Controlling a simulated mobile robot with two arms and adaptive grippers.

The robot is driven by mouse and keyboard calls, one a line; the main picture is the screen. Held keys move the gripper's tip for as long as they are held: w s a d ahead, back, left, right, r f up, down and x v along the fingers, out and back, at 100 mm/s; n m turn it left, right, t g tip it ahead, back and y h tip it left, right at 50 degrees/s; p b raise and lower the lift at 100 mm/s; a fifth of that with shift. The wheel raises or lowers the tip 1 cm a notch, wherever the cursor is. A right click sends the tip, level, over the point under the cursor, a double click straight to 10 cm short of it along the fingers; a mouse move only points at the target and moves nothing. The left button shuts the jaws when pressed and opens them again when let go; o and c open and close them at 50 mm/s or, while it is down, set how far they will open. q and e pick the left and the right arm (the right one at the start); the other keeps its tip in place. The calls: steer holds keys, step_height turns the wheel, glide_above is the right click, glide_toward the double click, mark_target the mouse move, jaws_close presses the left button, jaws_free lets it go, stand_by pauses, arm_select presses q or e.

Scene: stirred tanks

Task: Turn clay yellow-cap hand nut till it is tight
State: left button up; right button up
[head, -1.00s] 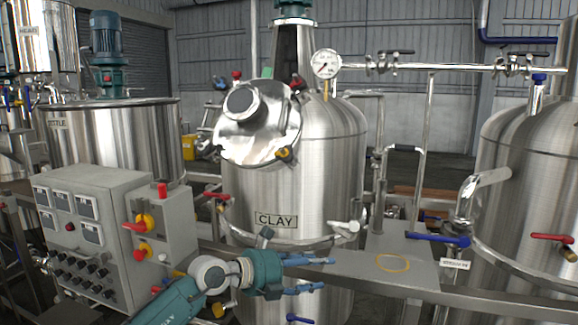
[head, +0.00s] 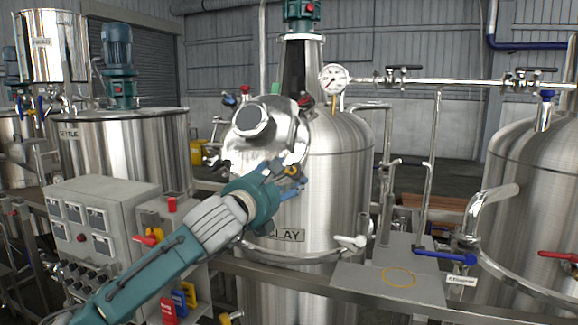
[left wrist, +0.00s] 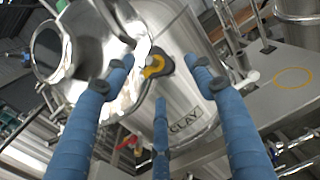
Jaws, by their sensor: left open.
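The steel CLAY tank (head: 340,170) stands in the middle, with a tilted round hatch lid (head: 240,150) on its upper front. The yellow-cap hand nut (head: 291,171) is at the lid's lower right edge, partly hidden by my gripper. In the left wrist view the nut (left wrist: 155,66) shows as a yellow cap on a dark knob, between and beyond my blue fingers. My left gripper (head: 292,184) is open just in front of the nut. Its fingers (left wrist: 160,78) look spread around it with a gap; contact is not visible. My right gripper is not in view.
Other coloured-cap nuts, one red (head: 245,90), sit around the lid. A pressure gauge (head: 333,78) and pipe are at upper right. A grey control box (head: 110,225) stands left, and a white-handled valve (head: 352,241) sits below right of the lid.

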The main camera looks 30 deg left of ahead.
arm_select(q)
steer(key=shift+w+a+r+p, duration=0.15)
steer(key=shift+w+p, duration=0.3)
steer(key=shift+w, duration=0.6)
steer(key=shift+w+f, duration=0.2)
steer(key=shift+w, duration=0.2)
